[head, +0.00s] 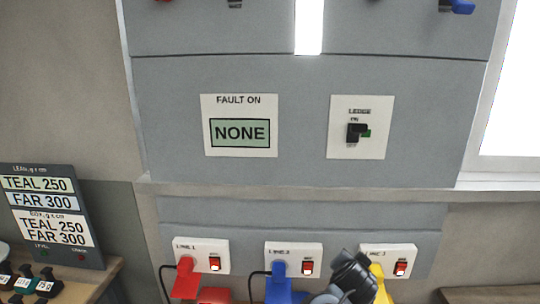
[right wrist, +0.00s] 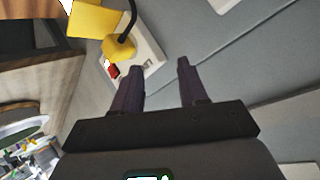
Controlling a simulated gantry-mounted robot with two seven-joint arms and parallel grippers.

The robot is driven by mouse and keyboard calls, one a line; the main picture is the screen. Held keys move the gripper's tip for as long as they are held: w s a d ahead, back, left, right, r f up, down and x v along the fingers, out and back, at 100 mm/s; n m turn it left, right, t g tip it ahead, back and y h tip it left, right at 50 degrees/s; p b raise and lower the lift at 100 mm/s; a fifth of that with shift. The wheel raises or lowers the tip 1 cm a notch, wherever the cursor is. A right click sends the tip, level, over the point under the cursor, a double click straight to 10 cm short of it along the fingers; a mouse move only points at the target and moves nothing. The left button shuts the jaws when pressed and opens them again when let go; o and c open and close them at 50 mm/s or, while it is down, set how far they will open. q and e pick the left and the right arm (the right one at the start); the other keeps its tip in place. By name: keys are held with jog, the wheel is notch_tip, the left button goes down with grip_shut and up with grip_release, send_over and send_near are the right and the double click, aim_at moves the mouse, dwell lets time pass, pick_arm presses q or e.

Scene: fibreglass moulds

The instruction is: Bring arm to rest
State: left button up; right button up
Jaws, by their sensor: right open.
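My right gripper (right wrist: 158,66) is open and empty in the right wrist view, its two dark fingers apart. A socket plate (right wrist: 146,52) with a red switch (right wrist: 113,71) and a yellow plug (right wrist: 118,48) lies just beyond its left finger. In the head view, a dark part of my arm (head: 352,275) shows at the bottom, in front of the wall near the line 3 socket (head: 388,259). The fingertips cannot be made out there. My left gripper is not in view.
A grey wall panel holds a "FAULT ON: NONE" sign (head: 239,126) and a black ledge switch (head: 356,132). Below are line 1 (head: 202,252) and line 2 (head: 293,258) sockets with red and blue plugs. A readout board (head: 55,215) stands on a bench at left.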

jog(key=s+d+f+n+g+y, duration=0.1)
jog(key=s+f, duration=0.5)
jog(key=f, duration=0.3)
jog(key=s+d+f+n+g, duration=0.1)
jog(key=s+f+g, duration=0.1)
jog(key=s+f, duration=0.5)
jog(key=s+d+f+n+g+y, duration=0.1)
jog(key=s+f, duration=0.3)
jog(key=f, duration=0.7)
jog(key=s+f+n+g+y, duration=0.1)
jog(key=s+f+n+g, duration=0.15)
jog(key=s, duration=0.95)
jog(key=s+f+n+g+y, duration=0.1)
jog(key=s+f+n, duration=0.25)
jog(key=s, duration=0.85)
notch_tip(320, 180, up, 43)
jog(key=s+a+n+p, duration=0.1)
jog(key=a+n+p, duration=0.1)
jog(key=p, duration=3.3)
jog(key=shift+s+a+n+y+p, duration=0.25)
jog(key=shift+n+y+p, duration=0.05)
jog(key=shift+n, duration=0.4)
